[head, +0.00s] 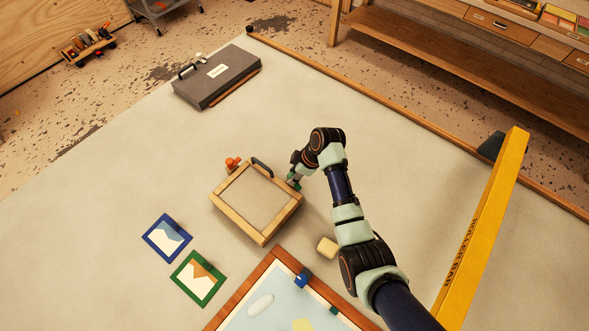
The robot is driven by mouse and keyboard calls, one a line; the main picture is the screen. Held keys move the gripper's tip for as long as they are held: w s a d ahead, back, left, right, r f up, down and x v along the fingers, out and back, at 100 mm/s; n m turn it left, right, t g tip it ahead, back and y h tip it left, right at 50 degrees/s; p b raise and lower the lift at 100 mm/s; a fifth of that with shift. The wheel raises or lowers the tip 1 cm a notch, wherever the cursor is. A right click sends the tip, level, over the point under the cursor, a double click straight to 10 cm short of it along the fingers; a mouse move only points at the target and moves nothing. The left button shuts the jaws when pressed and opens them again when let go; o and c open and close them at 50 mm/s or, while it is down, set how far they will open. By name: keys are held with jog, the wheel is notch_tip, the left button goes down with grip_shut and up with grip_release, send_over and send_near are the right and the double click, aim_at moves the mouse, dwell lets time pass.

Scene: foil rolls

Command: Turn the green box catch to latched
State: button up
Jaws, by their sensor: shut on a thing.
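A wooden-framed box (254,201) with a grey lid lies near the middle of the surface. The green box catch (293,181) is a small green piece at the box's right-hand corner. My gripper (292,184) reaches down to it from the right and is shut on it. The fingers and much of the catch are tiny and partly hidden here, so I cannot tell which way the catch is turned.
A dark handle (262,167) and an orange knob-like piece (232,163) sit at the box's far side. A cream block (327,247) lies close to my arm. Two small framed pictures and a larger one (268,306) lie in front. A yellow bar (484,230) stands right.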

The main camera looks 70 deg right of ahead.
jog(key=m+p, duration=0.1)
jog(key=m+h+p, duration=0.1)
jog(key=m+p, duration=0.1)
jog(key=shift+a+r+m, duration=0.2)
jog(key=shift+r+m, duration=0.05)
jog(key=shift+m, duration=0.15)
jog(key=m+h+p, duration=0.1)
jog(key=m+p, duration=0.2)
jog(key=shift+a+g+h, duration=0.1)
jog(key=shift+g+h, duration=0.2)
jog(key=m+h+p, duration=0.1)
jog(key=m, duration=0.3)
jog(key=shift+w+f+g+p, duration=0.15)
jog(key=shift+g+p, duration=0.25)
jog(key=shift+a+f+m+g+h+p, duration=0.15)
jog(key=shift+m+g+h, duration=0.15)
jog(key=shift+m, duration=0.7)
jog(key=shift+m+g+h+p, duration=0.15)
jog(key=shift+m+g+h, duration=0.15)
jog(key=shift+m, duration=0.7)
jog(key=o, duration=1.1)
jog(key=shift+o, duration=0.2)
jog(key=v, duration=1.2)
